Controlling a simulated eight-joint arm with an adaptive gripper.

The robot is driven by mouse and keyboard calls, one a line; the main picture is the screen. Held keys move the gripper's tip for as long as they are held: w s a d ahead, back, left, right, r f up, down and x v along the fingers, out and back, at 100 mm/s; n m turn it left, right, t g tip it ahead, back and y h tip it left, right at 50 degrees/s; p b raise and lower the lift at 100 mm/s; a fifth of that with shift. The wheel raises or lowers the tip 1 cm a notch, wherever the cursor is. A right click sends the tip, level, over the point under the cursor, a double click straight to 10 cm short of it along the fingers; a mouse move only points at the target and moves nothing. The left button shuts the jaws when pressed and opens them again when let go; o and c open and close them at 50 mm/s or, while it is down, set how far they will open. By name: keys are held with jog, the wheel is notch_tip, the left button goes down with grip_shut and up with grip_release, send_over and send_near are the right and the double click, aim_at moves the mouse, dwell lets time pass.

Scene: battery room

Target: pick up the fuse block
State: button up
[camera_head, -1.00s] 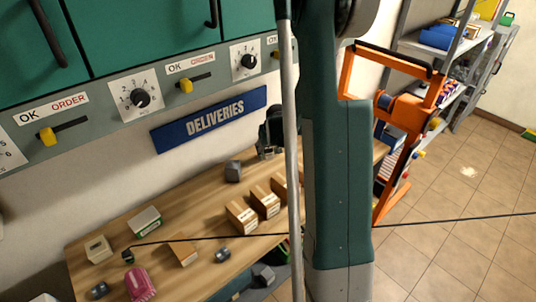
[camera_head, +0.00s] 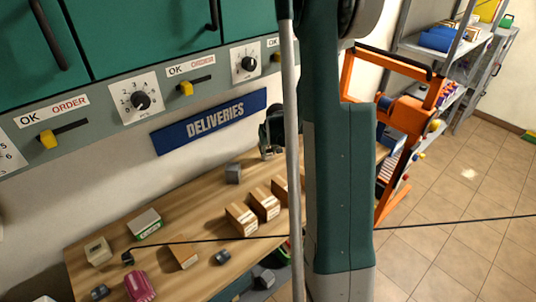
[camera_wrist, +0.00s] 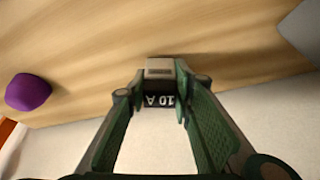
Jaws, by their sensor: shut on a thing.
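The fuse block (camera_wrist: 160,72) shows in the wrist view as a small block with a grey-beige top and a dark face marked "10 A". My gripper (camera_wrist: 160,90) is shut on it, with one green-padded finger on each side. The wooden table (camera_wrist: 130,40) is behind the block in this view; I cannot tell whether the block touches it. In the head view my gripper (camera_head: 271,135) is a dark shape at the table's back edge, partly hidden by a grey pole. The fuse block cannot be made out clearly there.
A grey cube (camera_head: 233,173) and several brown boxes (camera_head: 241,219) stand near my gripper on the table. A purple object (camera_wrist: 28,92) lies at the left in the wrist view. A blue DELIVERIES sign (camera_head: 210,121) is on the wall. An orange frame (camera_head: 405,112) stands at the right.

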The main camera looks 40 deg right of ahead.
aim_at(268, 148)
jog(key=shift+r+p, duration=0.35)
jog(key=shift+r, duration=4.05)
